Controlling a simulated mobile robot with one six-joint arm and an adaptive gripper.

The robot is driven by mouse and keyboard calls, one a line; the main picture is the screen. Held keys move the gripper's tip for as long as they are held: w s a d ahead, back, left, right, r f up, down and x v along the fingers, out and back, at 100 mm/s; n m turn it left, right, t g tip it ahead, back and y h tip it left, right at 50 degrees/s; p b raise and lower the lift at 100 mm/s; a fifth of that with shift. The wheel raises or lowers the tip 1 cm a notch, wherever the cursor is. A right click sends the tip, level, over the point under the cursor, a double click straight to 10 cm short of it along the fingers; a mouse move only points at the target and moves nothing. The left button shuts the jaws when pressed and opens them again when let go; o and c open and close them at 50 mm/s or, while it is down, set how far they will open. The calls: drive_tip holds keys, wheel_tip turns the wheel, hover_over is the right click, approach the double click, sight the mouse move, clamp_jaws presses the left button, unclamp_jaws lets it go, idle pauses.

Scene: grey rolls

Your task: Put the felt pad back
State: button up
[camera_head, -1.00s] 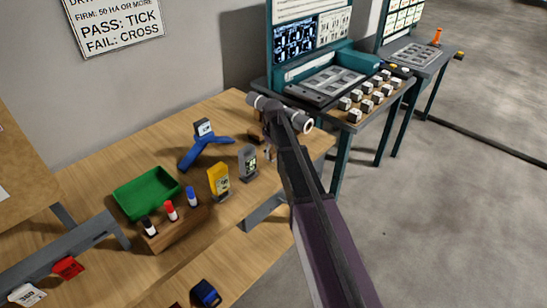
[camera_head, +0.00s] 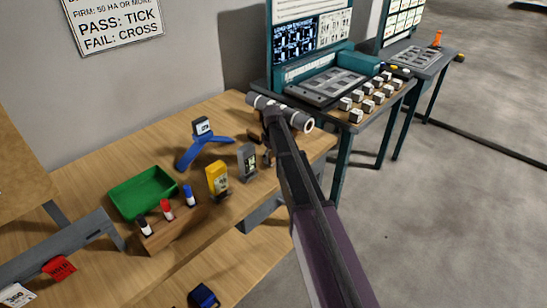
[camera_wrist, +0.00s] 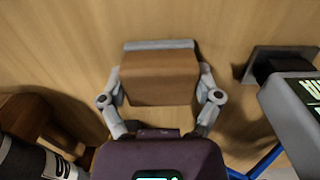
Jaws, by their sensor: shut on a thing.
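The felt pad is a brown block with a grey layer along its far edge (camera_wrist: 160,78). My gripper (camera_wrist: 160,92) is shut on it, one finger at each side, in the wrist view. In the head view my gripper (camera_head: 268,156) is low over the wooden bench, mostly behind my arm, beside the grey gauge (camera_head: 247,161). I cannot tell whether the pad touches the bench.
The grey gauge (camera_wrist: 295,105) is close on the right in the wrist view. A yellow gauge (camera_head: 217,181), blue stand (camera_head: 203,148), green tray (camera_head: 125,207) and marker rack (camera_head: 172,229) stand on the bench (camera_head: 100,152). A console with white blocks (camera_head: 368,105) is beyond.

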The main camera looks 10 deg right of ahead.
sight(272, 154)
drive_tip(key=o, duration=0.7)
drive_tip(key=shift+o, duration=0.2)
drive_tip(key=shift+r, duration=0.1)
wheel_tip(272, 154, up, 12)
drive_tip(key=p, duration=1.2)
drive_tip(key=shift+s, duration=0.1)
drive_tip(key=s+m, duration=0.7)
drive_tip(key=s, duration=2.2)
drive_tip(key=shift+d, duration=0.25)
